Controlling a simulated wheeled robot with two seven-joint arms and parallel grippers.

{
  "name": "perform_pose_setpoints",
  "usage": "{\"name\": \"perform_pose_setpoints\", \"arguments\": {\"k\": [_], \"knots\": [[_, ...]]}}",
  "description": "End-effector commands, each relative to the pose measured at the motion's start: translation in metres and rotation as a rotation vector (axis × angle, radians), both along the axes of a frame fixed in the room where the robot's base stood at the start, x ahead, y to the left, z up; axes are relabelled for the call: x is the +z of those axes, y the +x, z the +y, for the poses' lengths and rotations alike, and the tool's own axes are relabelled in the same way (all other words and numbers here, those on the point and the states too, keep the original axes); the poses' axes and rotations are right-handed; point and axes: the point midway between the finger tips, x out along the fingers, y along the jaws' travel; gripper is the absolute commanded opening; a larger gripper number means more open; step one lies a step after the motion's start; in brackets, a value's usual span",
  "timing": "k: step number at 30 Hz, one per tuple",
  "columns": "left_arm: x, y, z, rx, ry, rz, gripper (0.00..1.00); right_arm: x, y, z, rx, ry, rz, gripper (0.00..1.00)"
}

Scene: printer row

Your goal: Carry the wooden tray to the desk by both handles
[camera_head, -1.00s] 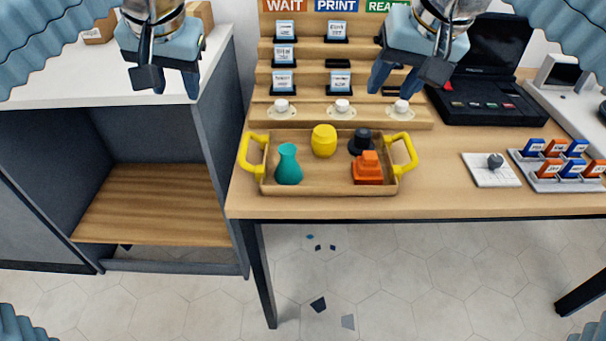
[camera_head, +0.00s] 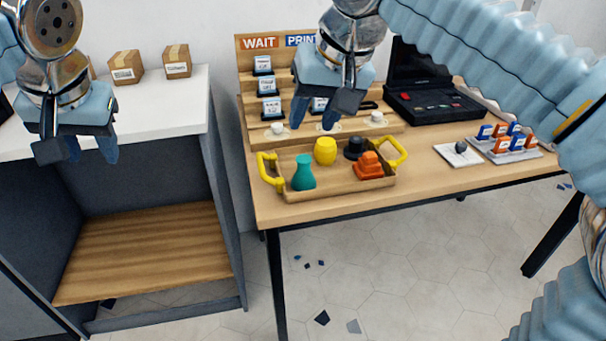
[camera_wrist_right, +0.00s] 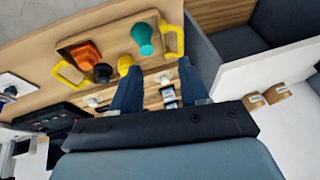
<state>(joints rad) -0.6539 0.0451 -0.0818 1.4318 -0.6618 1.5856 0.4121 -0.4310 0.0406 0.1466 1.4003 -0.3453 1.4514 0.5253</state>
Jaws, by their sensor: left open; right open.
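The wooden tray (camera_head: 335,188) with two yellow handles rests on the desk (camera_head: 430,178), near its front left corner. On it are a teal vase (camera_head: 303,173), a yellow jar (camera_head: 325,151), a dark object (camera_head: 355,148) and an orange object (camera_head: 369,165). My left gripper (camera_head: 78,150) is open and empty in front of the grey cabinet, left of the tray. My right gripper (camera_head: 335,107) is open and empty above the rack behind the tray. The right wrist view shows the tray (camera_wrist_right: 108,35) beyond its fingers, with both handles free.
A tiered wooden rack (camera_head: 247,98) with small labelled items stands behind the tray. A black machine (camera_head: 435,105) and a slotted holder (camera_head: 508,152) are to the right. Boxes (camera_head: 126,68) sit on the cabinet's white top (camera_head: 160,105). The cabinet's wooden shelf (camera_head: 145,250) is bare.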

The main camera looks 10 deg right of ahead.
Motion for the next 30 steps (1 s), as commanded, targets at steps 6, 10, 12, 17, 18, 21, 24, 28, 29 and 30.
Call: {"name": "perform_pose_setpoints", "arguments": {"k": [6, 10, 12, 17, 18, 21, 24, 28, 29, 30], "knots": [[0.000, 0.000, 0.000, 0.000, 0.000, 0.000, 0.45, 0.042, -0.017, -0.012, -0.001, 0.003, -0.004, 0.45], [0.000, 0.000, 0.000, 0.000, 0.000, 0.000, 0.45, 0.069, -0.027, -0.019, 0.001, 0.002, -0.004, 0.45], [0.000, 0.000, 0.000, 0.000, 0.000, 0.000, 0.45, 0.081, -0.033, -0.023, 0.001, 0.002, -0.003, 0.45], [0.000, 0.000, 0.000, 0.000, 0.000, 0.000, 0.45, 0.097, -0.039, -0.027, 0.002, 0.000, -0.001, 0.45], [0.000, 0.000, 0.000, 0.000, 0.000, 0.000, 0.45, 0.099, -0.040, -0.028, 0.002, 0.000, -0.001, 0.45], [0.000, 0.000, 0.000, 0.000, 0.000, 0.000, 0.45, 0.101, -0.042, -0.029, 0.001, -0.002, -0.001, 0.45], [0.000, 0.000, 0.000, 0.000, 0.000, 0.000, 0.45, 0.102, -0.042, -0.030, 0.000, -0.001, -0.001, 0.45], [0.000, 0.000, 0.000, 0.000, 0.000, 0.000, 0.45, 0.101, -0.042, -0.029, 0.000, -0.001, -0.001, 0.45], [0.000, 0.000, 0.000, 0.000, 0.000, 0.000, 0.45, 0.101, -0.042, -0.029, 0.000, -0.001, -0.001, 0.45], [0.000, 0.000, 0.000, 0.000, 0.000, 0.000, 0.45, 0.101, -0.042, -0.030, 0.000, -0.001, -0.001, 0.45]]}}
